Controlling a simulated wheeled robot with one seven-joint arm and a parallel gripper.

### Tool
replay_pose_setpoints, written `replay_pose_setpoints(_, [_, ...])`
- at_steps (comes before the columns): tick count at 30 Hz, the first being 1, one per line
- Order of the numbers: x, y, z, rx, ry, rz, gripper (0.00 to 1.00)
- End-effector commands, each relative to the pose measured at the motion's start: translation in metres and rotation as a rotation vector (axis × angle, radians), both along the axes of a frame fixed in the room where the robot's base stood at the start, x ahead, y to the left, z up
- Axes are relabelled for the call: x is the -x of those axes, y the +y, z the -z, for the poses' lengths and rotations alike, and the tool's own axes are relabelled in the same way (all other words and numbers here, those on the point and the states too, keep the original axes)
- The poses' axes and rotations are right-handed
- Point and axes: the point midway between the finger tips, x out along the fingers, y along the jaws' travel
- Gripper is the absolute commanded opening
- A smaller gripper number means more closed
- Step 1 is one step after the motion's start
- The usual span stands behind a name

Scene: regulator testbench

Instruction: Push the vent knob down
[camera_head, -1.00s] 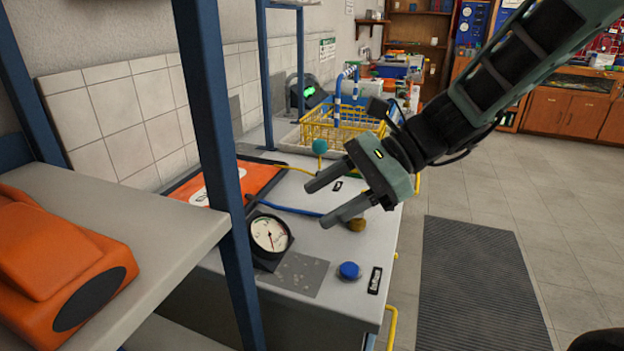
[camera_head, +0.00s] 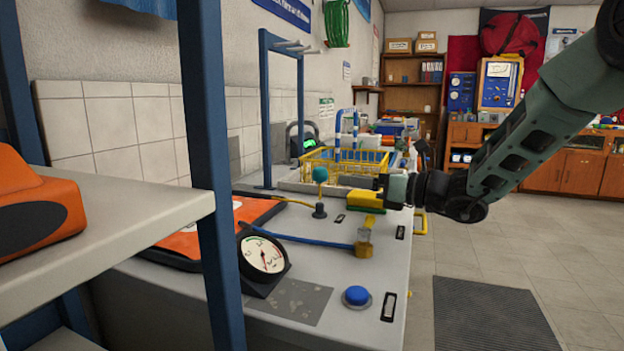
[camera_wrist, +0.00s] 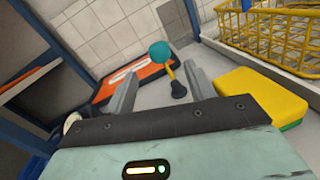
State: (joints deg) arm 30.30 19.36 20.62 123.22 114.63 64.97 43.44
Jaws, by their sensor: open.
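A teal ball knob (camera_head: 320,173) stands upright on a black base on the grey bench. In the wrist view the teal knob (camera_wrist: 160,49) appears just beyond and between my fingertips, with a gap. A blue round knob (camera_head: 356,296) sits in a dark ring at the bench's near end, beside a small label. I cannot read which knob is the vent. My gripper (camera_wrist: 162,80) is open and empty. In the head view my gripper (camera_head: 385,190) is right of the teal knob, low over the bench; its fingers are hard to make out.
A dial gauge (camera_head: 263,256), a brass fitting (camera_head: 364,247) with a blue hose and an orange case (camera_head: 215,230) sit on the bench. A yellow block (camera_wrist: 258,95) lies right of my fingers. A yellow wire basket (camera_head: 345,160) stands behind. A blue post (camera_head: 209,150) rises in front.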

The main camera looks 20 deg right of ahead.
Motion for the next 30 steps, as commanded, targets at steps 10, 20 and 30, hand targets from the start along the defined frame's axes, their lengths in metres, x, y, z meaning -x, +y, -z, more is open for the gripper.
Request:
replay_pose_setpoints(10, [-0.051,0.053,0.002,0.001,-0.001,-0.004,0.54])
replay_pose_setpoints(20, [-0.075,0.077,0.0,0.001,0.0,-0.001,0.54])
replay_pose_setpoints(30, [-0.077,0.078,0.0,0.002,0.001,-0.001,0.49])
